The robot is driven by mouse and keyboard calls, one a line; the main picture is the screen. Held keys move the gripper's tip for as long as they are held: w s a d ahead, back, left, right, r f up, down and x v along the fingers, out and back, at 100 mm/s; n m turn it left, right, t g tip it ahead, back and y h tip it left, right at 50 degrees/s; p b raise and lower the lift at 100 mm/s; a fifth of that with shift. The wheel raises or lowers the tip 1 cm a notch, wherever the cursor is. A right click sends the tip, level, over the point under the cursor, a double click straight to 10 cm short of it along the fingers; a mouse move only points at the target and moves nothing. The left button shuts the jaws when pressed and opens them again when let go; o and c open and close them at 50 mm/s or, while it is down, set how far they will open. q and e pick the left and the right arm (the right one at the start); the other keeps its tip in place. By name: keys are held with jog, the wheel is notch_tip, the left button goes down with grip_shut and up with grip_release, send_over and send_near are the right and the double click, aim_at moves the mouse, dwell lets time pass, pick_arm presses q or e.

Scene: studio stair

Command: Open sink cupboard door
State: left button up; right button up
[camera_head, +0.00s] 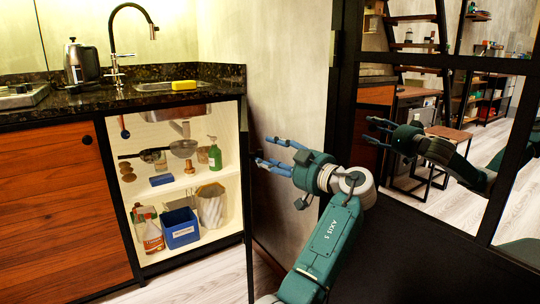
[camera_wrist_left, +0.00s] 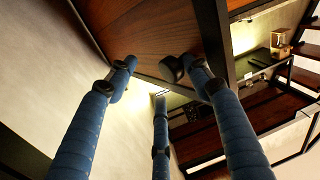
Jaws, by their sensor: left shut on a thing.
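The sink cupboard (camera_head: 192,190) stands open, with its shelf and contents showing. Its door (camera_head: 248,205) is swung out at the right side and is seen almost edge-on. In the left wrist view the door's brown wooden inner or outer face (camera_wrist_left: 140,35) fills the top, with a round black knob (camera_wrist_left: 172,68). My left gripper (camera_head: 268,152) is at the door's upper front part; in the wrist view its blue fingers (camera_wrist_left: 150,75) are around the knob, shut on it. Finger contact is partly hidden. My right gripper is not clearly in view.
A black-framed glass panel (camera_head: 348,110) stands close at right; a smaller green gripper (camera_head: 385,132) shows in it, apparently a reflection. A closed cupboard door (camera_head: 55,210) is at left. The counter (camera_head: 120,98) runs above. Wooden floor (camera_head: 205,270) lies clear in front.

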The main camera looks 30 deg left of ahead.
pick_arm(q)
jog(key=v, duration=1.1)
jog(key=shift+d, duration=0.4)
jog(key=shift+s, duration=0.15)
